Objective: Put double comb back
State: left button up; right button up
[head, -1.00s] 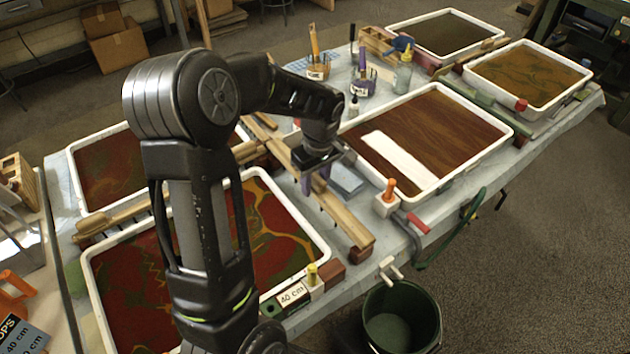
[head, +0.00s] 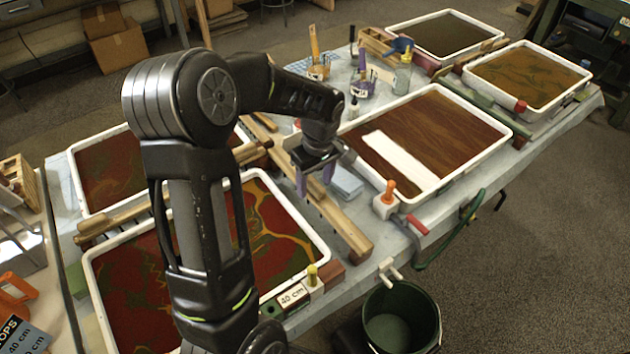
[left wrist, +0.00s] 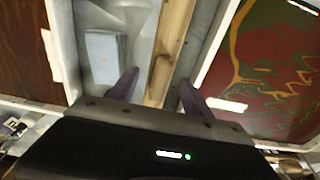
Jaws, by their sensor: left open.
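The double comb, as far as I can tell, is the long wooden bar (head: 345,225) lying in the gap between the red-green marbled tray (head: 322,243) and the brown tray (head: 424,197). My left gripper (head: 315,180) is over the bar, its purple fingers apart on either side. In the left wrist view the wooden bar (left wrist: 172,50) runs between the spread fingers of my left gripper (left wrist: 155,88); I cannot tell whether either finger touches it. The gripper and arm hide part of the bar, and its teeth are not clear. My right gripper is not in view.
A grey-blue block (head: 345,182) lies close right of the gripper. An orange-handled tool (head: 387,200) stands by the brown tray's corner. Small wooden pieces (head: 258,152) lie behind. A dark bucket (head: 400,315) stands beyond the table's front edge.

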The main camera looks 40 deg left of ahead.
pick_arm(q)
notch_tip(320, 180, up, 12)
jog(key=d+b, duration=0.1)
jog(key=shift+s, duration=0.15)
dwell(0.6)
